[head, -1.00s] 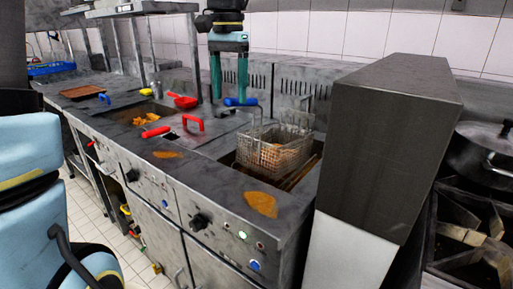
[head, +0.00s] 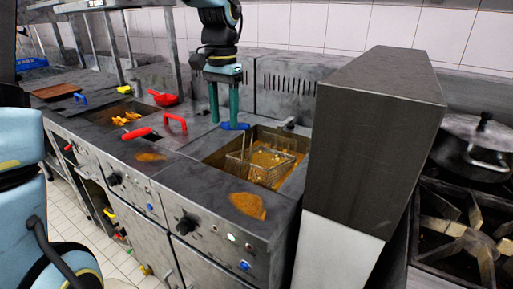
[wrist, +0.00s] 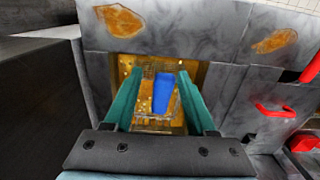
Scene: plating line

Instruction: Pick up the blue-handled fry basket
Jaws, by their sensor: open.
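The fry basket (head: 262,168) is a wire mesh basket sitting low in the fryer vat (head: 212,158), among brownish-gold oil. Its blue handle (head: 237,127) is at the vat's back left edge. My gripper (head: 227,124) points down with two green fingers, its tips at the handle in the head view. In the wrist view the blue handle (wrist: 164,93) shows between the open fingers of my gripper (wrist: 158,80), nearer the right one. I cannot tell whether a finger touches it. The wire basket (wrist: 154,122) is partly hidden there.
A tall dark box-like unit (head: 375,130) stands right of the fryer, with a stove and lidded pot (head: 478,145) beyond. A red handle (head: 175,122) and a red scoop (head: 163,98) are on the left counter. A tiled wall is behind.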

